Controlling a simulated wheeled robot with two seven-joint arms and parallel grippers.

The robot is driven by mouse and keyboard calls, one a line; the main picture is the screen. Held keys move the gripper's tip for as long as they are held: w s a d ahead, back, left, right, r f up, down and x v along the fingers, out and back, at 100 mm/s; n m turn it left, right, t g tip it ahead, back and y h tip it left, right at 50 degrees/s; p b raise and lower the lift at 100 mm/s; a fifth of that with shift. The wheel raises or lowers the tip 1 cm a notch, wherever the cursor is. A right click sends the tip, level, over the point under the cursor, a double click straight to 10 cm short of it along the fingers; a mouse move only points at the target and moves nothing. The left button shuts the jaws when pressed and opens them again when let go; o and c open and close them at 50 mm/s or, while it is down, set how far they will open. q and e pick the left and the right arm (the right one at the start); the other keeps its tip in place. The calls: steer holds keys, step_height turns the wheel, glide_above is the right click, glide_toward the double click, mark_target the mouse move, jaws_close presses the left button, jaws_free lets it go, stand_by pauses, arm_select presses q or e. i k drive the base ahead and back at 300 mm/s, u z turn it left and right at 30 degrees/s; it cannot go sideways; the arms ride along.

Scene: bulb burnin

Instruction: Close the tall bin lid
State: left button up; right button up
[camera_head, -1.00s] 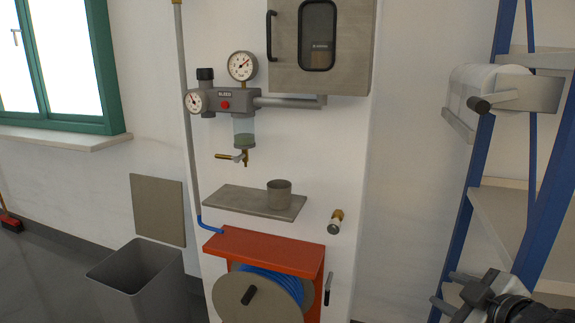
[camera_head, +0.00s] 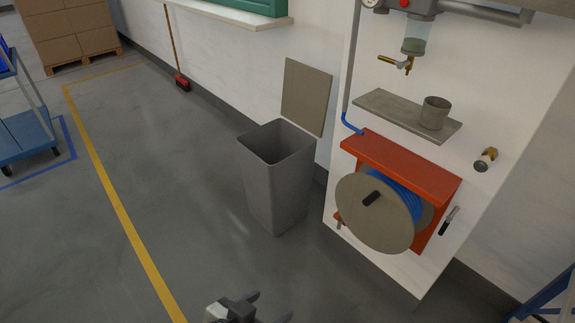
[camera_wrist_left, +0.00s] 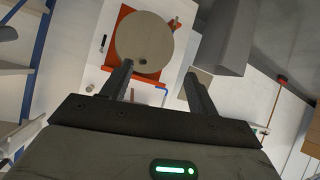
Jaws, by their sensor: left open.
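The tall grey bin (camera_head: 277,185) stands on the floor against the wall in the head view, left of the hose reel. Its lid (camera_head: 306,97) is a flat grey-beige panel standing upright behind the rim, so the bin is open. In the left wrist view the bin (camera_wrist_left: 222,40) shows upside down at the top, right of the fingers. My left gripper (camera_head: 262,306) is at the bottom edge of the head view, open and empty, well apart from the bin. It also shows in the left wrist view (camera_wrist_left: 158,85). My right gripper is not in view.
A red hose reel (camera_head: 385,210) on a white panel is right of the bin, under a shelf (camera_head: 390,110) with a metal cup (camera_head: 434,113). A broom (camera_head: 181,80), stacked boxes (camera_head: 70,35) and a blue cart (camera_head: 28,135) are at left. The floor before the bin is clear.

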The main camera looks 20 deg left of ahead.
mark_target(307, 89)
steer(key=u, duration=1.55)
steer(key=i, duration=2.35)
steer(key=z, duration=1.5)
